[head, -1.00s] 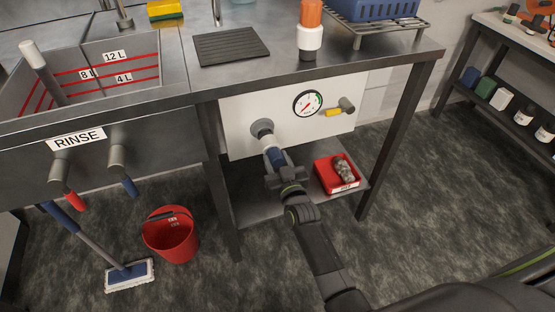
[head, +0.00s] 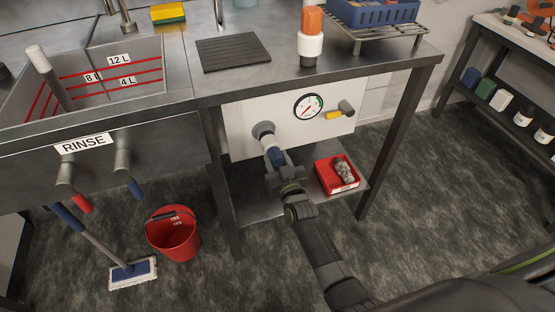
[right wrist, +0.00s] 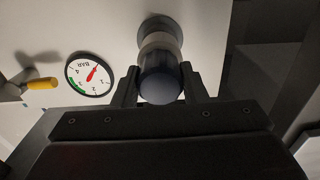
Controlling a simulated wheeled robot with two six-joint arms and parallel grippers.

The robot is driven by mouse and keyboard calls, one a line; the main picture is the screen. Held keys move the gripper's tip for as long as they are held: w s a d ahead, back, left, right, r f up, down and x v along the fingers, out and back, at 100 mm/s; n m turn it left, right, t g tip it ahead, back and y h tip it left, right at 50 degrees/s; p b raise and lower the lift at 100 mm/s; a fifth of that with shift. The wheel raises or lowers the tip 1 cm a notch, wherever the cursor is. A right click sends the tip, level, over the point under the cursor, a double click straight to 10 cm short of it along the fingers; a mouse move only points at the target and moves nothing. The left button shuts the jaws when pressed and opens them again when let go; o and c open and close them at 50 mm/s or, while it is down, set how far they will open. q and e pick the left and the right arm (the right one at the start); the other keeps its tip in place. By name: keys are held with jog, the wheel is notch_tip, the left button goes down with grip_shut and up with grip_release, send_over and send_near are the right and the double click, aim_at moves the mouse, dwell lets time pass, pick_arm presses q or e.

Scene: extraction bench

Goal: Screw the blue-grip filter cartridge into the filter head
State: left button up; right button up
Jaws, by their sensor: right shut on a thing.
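The filter head (head: 263,129) is a round grey socket on the white panel under the bench. The cartridge, with a pale body and a blue grip (head: 277,156), points into it along its axis. My right gripper (head: 284,170) is shut on the blue grip. In the right wrist view, the fingers stand either side of the dark blue grip (right wrist: 160,84), and the pale collar meets the filter head (right wrist: 160,28). How deep the cartridge sits is hidden. My left gripper is out of view.
A pressure gauge (head: 308,106) and a yellow-handled valve (head: 337,113) sit right of the filter head on the panel. A red tray (head: 350,187) holding a grey object stands on the lower shelf. A bench leg (head: 222,185) is to the left.

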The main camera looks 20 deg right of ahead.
jog(key=shift+w, duration=0.75)
jog(key=shift+f+m, duration=0.1)
jog(key=shift+m, duration=0.6)
jog(key=m+b, duration=0.1)
jog(key=m, duration=0.2)
jog(key=m+b, duration=0.1)
jog(key=m, duration=0.3)
jog(key=shift+m, duration=0.4)
jog(key=o, duration=1.2)
